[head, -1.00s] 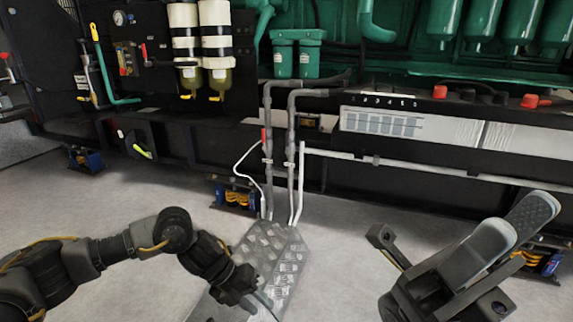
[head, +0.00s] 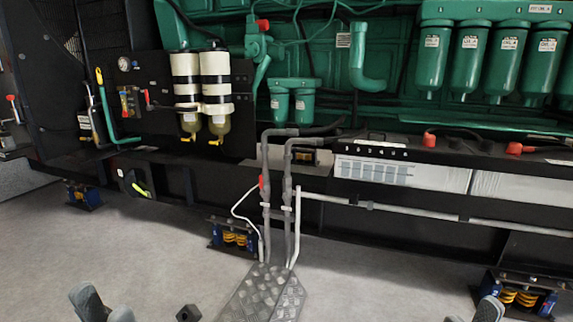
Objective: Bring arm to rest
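My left gripper (head: 105,308) shows at the bottom left edge, with two grey rounded fingertips close together over the floor. The rest of it is cut off by the frame. A dark block (head: 188,313), which looks like part of my own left arm, shows to its right. My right gripper (head: 472,313) shows only as small grey tips at the bottom right edge. No held object shows at either gripper, and the gap between the fingers cannot be judged. Both grippers appear apart from the machine.
A green genset (head: 310,55) on a black base frame spans the back. Grey pipes (head: 288,200) come down to a checker-plate cover (head: 265,292) on the floor. Spring mounts (head: 235,235) stand under the frame, another at right (head: 518,294).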

